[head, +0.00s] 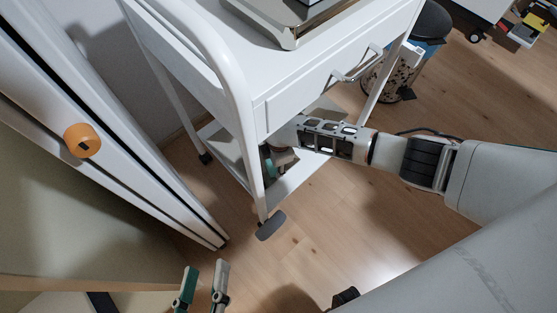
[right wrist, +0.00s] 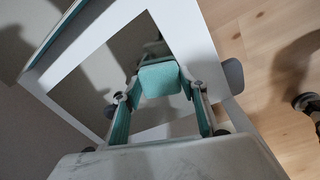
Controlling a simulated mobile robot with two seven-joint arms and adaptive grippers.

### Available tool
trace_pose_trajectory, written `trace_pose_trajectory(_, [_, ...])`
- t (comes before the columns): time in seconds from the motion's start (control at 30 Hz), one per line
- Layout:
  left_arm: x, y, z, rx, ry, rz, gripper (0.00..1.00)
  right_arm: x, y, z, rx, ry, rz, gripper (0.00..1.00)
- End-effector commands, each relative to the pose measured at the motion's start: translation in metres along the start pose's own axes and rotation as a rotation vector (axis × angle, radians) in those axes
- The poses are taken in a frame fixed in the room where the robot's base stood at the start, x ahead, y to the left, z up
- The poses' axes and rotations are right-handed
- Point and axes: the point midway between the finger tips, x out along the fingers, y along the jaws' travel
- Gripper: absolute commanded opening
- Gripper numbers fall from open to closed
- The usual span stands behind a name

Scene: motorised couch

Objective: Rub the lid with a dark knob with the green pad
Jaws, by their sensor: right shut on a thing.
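The green pad (right wrist: 160,79) is between the fingertips of my right gripper (right wrist: 161,88) in the right wrist view, and the gripper is shut on it. In the head view my right gripper (head: 277,160) reaches in under the drawer of the white cart, above its lower shelf. The cart partly hides it there. A greyish shape shows just beyond the pad in the right wrist view, but I cannot tell what it is. I cannot make out the lid with a dark knob. My left gripper (head: 203,288) is open and empty at the bottom of the head view.
The white cart (head: 290,95) has a drawer handle (head: 356,66), thin legs and a lower shelf (head: 300,178) close around my right arm. A metal tray (head: 268,22) is on top. A white panel with an orange knob (head: 82,140) stands left. The wooden floor in front is clear.

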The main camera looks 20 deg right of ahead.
Motion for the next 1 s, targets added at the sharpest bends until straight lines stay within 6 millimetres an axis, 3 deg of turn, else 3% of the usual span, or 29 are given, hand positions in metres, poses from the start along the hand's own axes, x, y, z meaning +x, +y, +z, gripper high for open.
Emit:
trace_pose_trajectory(0.4, [0.000,0.006,-0.016,0.010,0.029,0.011,0.40,0.000,-0.011,-0.028,0.000,0.003,-0.002,0.25])
trace_pose_trajectory(0.67, [0.000,0.007,-0.019,0.013,0.035,0.013,0.40,0.002,-0.009,-0.023,0.000,0.000,-0.001,0.25])
trace_pose_trajectory(1.0, [0.000,0.010,-0.025,0.018,0.046,0.017,0.40,0.001,0.000,0.003,0.001,-0.001,-0.002,0.25])
